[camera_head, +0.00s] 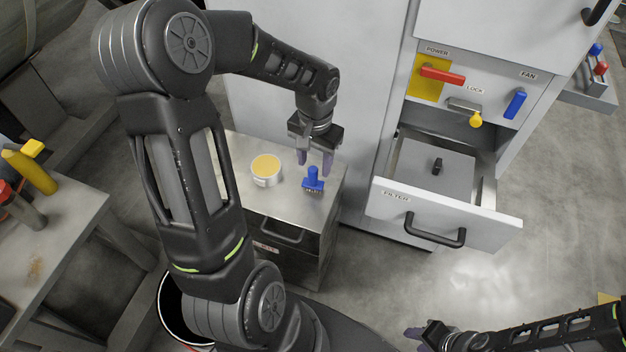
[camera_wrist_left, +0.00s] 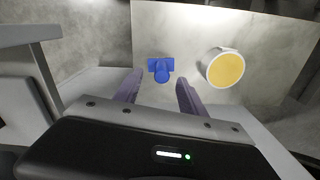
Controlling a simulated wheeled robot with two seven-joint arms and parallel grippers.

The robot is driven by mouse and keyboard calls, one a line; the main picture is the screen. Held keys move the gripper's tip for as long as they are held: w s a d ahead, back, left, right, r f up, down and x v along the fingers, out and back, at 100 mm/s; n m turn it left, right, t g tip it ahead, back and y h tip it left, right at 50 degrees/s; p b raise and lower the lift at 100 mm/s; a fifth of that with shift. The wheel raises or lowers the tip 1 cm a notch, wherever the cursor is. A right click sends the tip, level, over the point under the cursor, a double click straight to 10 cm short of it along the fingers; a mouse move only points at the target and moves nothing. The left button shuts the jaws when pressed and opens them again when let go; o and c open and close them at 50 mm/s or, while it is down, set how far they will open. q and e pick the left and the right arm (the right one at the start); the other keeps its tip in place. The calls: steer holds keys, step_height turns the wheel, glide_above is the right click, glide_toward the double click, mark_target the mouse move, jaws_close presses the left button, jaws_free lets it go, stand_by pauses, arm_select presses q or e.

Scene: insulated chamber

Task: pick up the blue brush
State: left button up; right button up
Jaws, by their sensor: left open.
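The blue brush (camera_head: 313,180) stands upright on the metal top of a small cabinet (camera_head: 236,150), bristles down. My left gripper (camera_head: 315,168) is open above and just behind the brush in the head view, with its fingers pointing down. In the left wrist view the blue brush (camera_wrist_left: 161,69) lies beyond the open fingertips of my left gripper (camera_wrist_left: 158,80), roughly centred between them. I cannot tell the exact height gap. My right gripper (camera_head: 416,336) is at the bottom right, away from the brush; its jaw opening is unclear.
A round tin with a yellow top (camera_head: 266,169) stands left of the brush; it also shows in the left wrist view (camera_wrist_left: 226,68). To the right, an open filter drawer (camera_head: 440,205) juts from the tall white cabinet (camera_head: 310,60). A workbench (camera_head: 60,235) with tools stands at the left.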

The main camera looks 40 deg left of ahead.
mark_target(313, 169)
arm_select(q)
steer(key=f, duration=0.5)
steer(key=shift+a+f+b, duration=0.15)
steer(key=shift+a+b, duration=0.05)
steer(key=shift+b, duration=0.2)
jaws_close()
stand_by(0.5)
